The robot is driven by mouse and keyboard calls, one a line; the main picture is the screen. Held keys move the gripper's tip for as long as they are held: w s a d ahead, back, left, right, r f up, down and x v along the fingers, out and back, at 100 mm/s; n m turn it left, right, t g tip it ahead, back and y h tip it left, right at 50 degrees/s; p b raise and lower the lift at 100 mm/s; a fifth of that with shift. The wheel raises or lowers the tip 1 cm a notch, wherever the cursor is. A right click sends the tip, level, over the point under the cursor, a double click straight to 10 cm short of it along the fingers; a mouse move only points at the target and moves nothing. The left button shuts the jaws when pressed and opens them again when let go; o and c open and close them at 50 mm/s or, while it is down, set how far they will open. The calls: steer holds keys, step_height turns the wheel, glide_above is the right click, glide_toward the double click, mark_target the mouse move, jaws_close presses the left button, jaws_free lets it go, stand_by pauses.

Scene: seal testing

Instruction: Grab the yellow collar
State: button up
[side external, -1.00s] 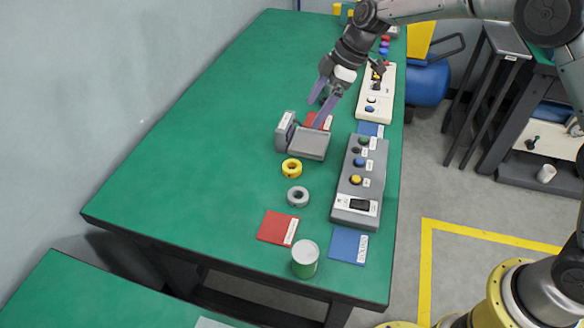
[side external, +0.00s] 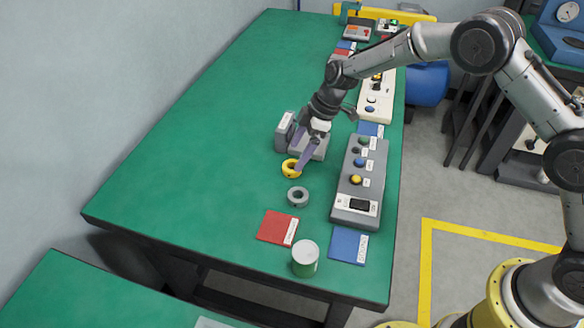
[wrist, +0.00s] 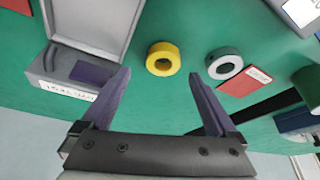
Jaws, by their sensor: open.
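The yellow collar (side external: 289,171) lies flat on the green table in front of a small grey open case. In the wrist view the yellow collar (wrist: 154,60) sits ahead of my gripper, between the lines of its two fingers. My gripper (side external: 299,158) is open and empty, with its purple fingers by the collar in the side view. In the wrist view my gripper (wrist: 161,75) has its fingers spread wide. A finger hides part of the collar in the side view. I cannot tell how high the fingertips are above the table.
The grey case (side external: 284,131) stands right behind the yellow collar. A grey button box (side external: 349,196) is to the right. Red (side external: 272,228) and blue (side external: 347,247) cards and a can (side external: 305,262) are nearer. The table's left side is clear.

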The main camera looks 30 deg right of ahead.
mark_target(294, 161)
steer(key=x, duration=0.4)
steer(key=shift+s, duration=0.3)
jaws_close()
